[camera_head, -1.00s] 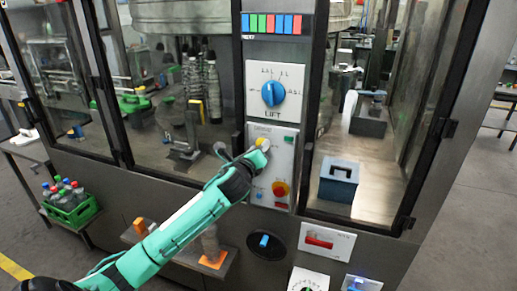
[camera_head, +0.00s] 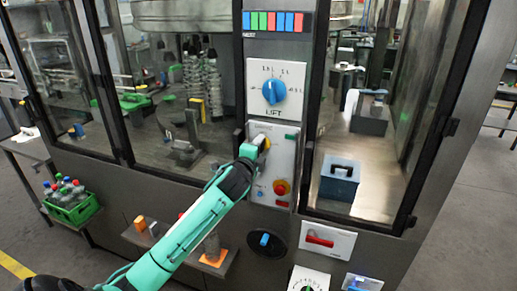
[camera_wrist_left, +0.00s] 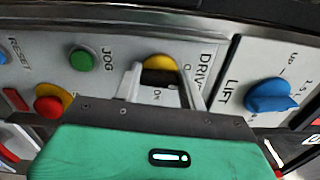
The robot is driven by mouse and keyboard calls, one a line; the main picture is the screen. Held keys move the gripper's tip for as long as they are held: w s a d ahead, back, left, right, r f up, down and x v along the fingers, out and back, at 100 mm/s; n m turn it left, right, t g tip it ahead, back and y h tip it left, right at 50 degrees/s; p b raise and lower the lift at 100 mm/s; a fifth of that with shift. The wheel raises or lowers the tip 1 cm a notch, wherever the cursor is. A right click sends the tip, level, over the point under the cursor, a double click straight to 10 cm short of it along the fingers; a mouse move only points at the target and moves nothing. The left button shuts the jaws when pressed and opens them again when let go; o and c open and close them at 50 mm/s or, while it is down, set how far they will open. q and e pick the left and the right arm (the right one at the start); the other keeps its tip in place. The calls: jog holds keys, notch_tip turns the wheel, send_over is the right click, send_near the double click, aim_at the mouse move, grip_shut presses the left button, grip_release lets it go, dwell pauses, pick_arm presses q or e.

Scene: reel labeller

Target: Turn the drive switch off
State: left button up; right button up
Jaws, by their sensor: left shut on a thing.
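The drive switch (camera_head: 267,143) is a yellow round knob at the top of the grey control panel (camera_head: 285,160). In the left wrist view the yellow drive switch (camera_wrist_left: 160,62) shows between my fingertips, beside the partly covered "DRIVE" lettering. My left gripper (camera_head: 260,143) is at the switch in the head view. In the left wrist view its two pale fingers (camera_wrist_left: 160,82) are on either side of the dark middle of the knob, shut on it. The fingers and hand hide part of the switch and its position labels. My right gripper is not in view.
Close to the switch are the blue LIFT dial (camera_head: 274,91), the green JOG button (camera_wrist_left: 84,59) and a red button on a yellow base (camera_head: 280,187). Glass doors flank the panel. A green crate of bottles (camera_head: 72,208) stands at the left.

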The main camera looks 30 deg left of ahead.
pick_arm(q)
jog(key=shift+n, duration=0.6)
jog(key=o, duration=1)
jog(key=shift+b+v, duration=2.5)
jog(key=shift+v, duration=4.45)
jog(key=shift+a+f, duration=0.1)
jog(key=shift+f, duration=0.05)
